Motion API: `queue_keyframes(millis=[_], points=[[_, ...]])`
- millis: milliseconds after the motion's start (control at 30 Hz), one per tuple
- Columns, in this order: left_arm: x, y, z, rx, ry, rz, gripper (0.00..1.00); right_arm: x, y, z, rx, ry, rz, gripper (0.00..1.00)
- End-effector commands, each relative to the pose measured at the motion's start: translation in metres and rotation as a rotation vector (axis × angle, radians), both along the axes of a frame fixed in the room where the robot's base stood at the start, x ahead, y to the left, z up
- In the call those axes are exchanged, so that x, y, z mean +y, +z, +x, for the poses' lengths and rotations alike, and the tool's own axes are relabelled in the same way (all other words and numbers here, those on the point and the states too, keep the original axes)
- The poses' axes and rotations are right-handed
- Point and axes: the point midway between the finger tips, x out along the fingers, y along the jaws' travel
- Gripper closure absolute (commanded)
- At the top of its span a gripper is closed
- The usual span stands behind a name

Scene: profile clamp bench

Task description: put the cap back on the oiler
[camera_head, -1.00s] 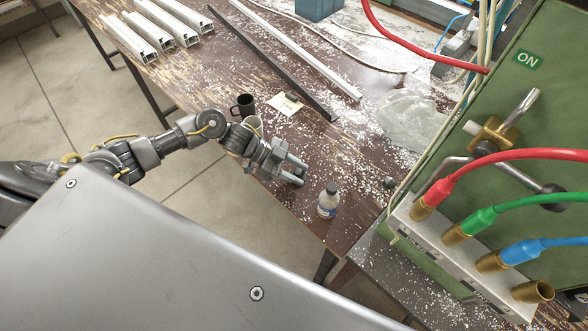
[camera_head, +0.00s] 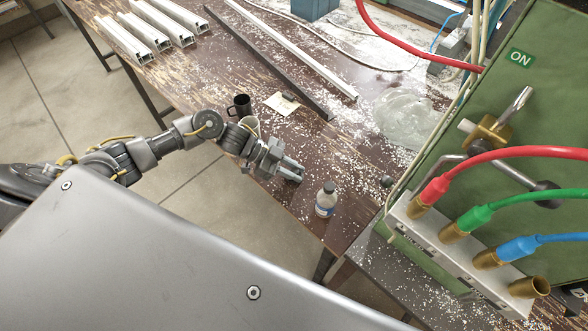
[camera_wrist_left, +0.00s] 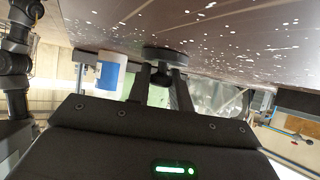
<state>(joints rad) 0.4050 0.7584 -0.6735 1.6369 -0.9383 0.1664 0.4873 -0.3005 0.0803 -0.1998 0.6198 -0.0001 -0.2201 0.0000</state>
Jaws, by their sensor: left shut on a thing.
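The oiler (camera_head: 325,200) is a small bottle with a white and blue label and a dark grey top. It stands upright near the front edge of the brown bench, and also shows in the left wrist view (camera_wrist_left: 110,74). My left gripper (camera_head: 297,174) is just left of it, low over the bench and apart from it. In the left wrist view its fingers are shut on a dark round piece, apparently the cap (camera_wrist_left: 165,55), close to the bench top. The head view does not show the cap clearly. My right gripper is not in view.
A black mug (camera_head: 240,105) and a pale cup (camera_head: 250,124) stand behind my left gripper. A paper note (camera_head: 281,104) lies nearby. A small dark knob (camera_head: 387,181) is right of the oiler, before the green machine (camera_head: 463,116). White chips cover the bench.

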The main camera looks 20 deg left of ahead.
Motion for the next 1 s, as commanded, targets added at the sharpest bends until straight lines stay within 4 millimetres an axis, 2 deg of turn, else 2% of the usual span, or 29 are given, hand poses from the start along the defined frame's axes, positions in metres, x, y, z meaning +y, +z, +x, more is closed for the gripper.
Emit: queue_keyframes(millis=[600,1000], points=[[0.0,0.056,0.001,-0.003,0.0,-0.002,1.0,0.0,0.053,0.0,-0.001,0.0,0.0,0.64],[0.0,0.059,0.001,-0.002,0.0,-0.002,1.0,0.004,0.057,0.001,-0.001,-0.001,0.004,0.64]])
